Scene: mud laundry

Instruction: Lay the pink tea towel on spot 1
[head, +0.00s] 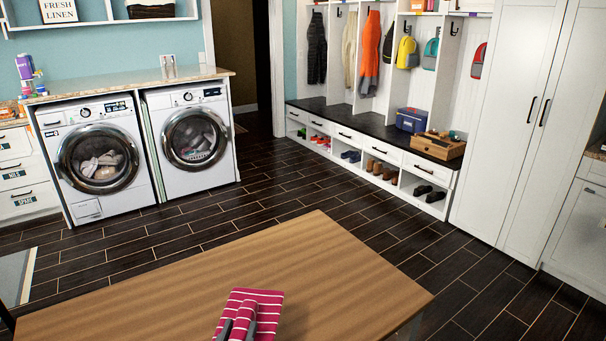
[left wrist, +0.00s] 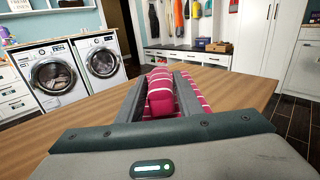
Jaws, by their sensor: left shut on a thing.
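The pink tea towel (head: 258,304) with white stripes is at the near edge of the wooden table (head: 330,270) in the head view. My left gripper (head: 236,328) is shut on the towel, with a folded part between its grey fingers. In the left wrist view the towel (left wrist: 161,94) bulges up between the fingers (left wrist: 163,90), and more of it shows to the right of them. I cannot tell whether its underside touches the table. No mark for spot 1 can be made out. My right gripper is not in view.
The visible table top around the towel is bare. Beyond it lies dark tiled floor. Two washing machines (head: 102,163) stand at the back left. A bench with shoe cubbies (head: 375,145) and a tall white cabinet (head: 515,130) stand at the back right.

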